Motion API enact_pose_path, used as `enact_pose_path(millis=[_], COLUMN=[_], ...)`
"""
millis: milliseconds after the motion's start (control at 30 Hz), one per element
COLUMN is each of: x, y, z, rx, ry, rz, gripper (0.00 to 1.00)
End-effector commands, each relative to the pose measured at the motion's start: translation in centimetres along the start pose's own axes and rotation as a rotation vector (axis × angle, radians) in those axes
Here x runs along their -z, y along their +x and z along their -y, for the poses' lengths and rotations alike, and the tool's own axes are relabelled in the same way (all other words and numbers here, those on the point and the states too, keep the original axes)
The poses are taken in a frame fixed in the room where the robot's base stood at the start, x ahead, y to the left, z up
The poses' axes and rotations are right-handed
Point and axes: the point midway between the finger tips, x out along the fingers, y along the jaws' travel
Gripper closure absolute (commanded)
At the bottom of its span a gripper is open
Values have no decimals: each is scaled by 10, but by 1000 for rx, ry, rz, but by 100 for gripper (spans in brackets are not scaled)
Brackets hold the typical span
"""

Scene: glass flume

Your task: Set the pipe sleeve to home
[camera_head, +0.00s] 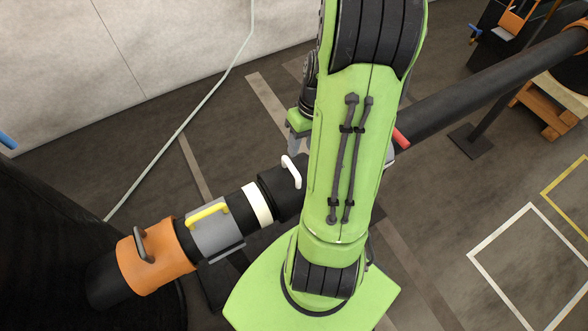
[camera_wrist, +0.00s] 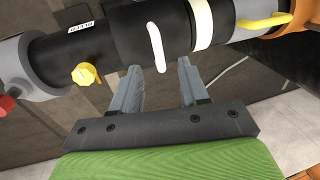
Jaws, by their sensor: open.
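A black sleeve with a white handle sits around the dark pipe; it shows in the head view (camera_head: 274,187) and the wrist view (camera_wrist: 128,40). I take it for the pipe sleeve. Its white handle (camera_wrist: 154,45) faces my gripper. My gripper (camera_wrist: 160,67) is open and empty, its fingertips to either side of the handle's near end; I cannot tell whether they touch it. In the head view my arm hides most of the gripper and the sleeve's right part. A white band (camera_head: 257,204) is around the pipe beside the sleeve; it also shows in the wrist view (camera_wrist: 202,24).
A grey collar with a yellow handle (camera_head: 207,216) and an orange collar with a dark handle (camera_head: 155,257) are farther left along the pipe. In the wrist view, a yellow knob (camera_wrist: 85,74) and a red knob (camera_wrist: 6,104) stick out. A pale wall stands behind.

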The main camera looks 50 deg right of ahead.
Motion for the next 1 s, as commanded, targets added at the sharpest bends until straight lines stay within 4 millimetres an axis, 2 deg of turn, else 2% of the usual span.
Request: enact_pose_path(millis=[33, 200, 400, 533, 767, 1000], x=[-1, -1, 0, 0, 0, 0], y=[18, 61, 98, 106, 106, 106], z=[0, 0, 0, 0, 0, 0], rx=[3, 3, 0, -1, -2, 0], ry=[-1, -1, 0, 0, 0, -1], rz=[5, 5, 1, -1, -1, -1], gripper=[56, 56, 56, 56, 56, 91])
